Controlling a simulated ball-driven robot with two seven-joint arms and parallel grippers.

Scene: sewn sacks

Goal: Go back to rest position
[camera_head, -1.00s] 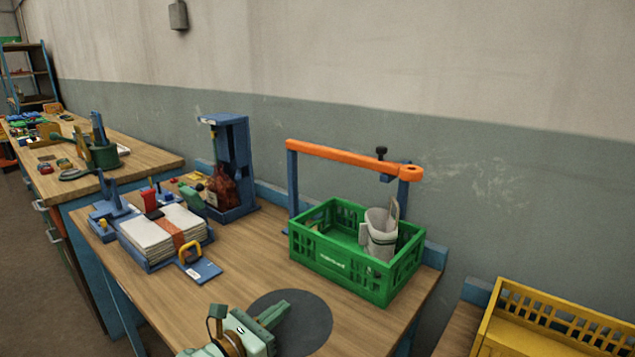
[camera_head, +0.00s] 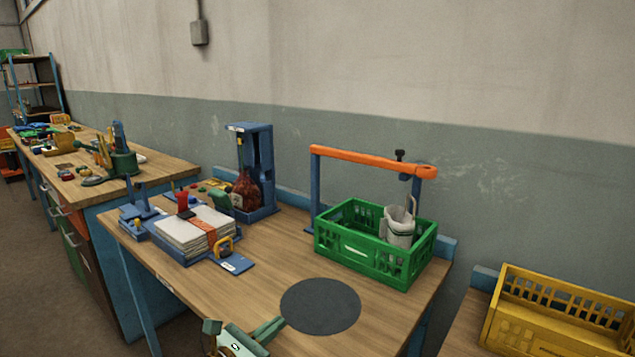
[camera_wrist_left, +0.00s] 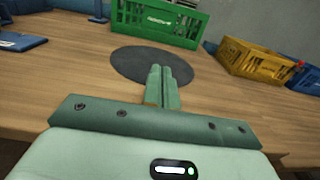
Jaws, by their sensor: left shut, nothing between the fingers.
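My left gripper (camera_head: 276,326) shows at the bottom of the head view, over the front edge of the wooden table (camera_head: 215,290), just short of a dark round mat (camera_head: 320,306). In the left wrist view its two green fingers (camera_wrist_left: 162,74) are together with nothing between them, pointing toward the mat (camera_wrist_left: 130,68). My right gripper is in neither view.
A green crate (camera_head: 372,258) holding a pale rolled sack (camera_head: 398,228) stands under an orange-barred frame (camera_head: 370,160). A stack of folded cloth (camera_head: 193,232) lies at the left by a blue stand (camera_head: 253,165). A yellow crate (camera_head: 545,335) is at the right. The mat is bare.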

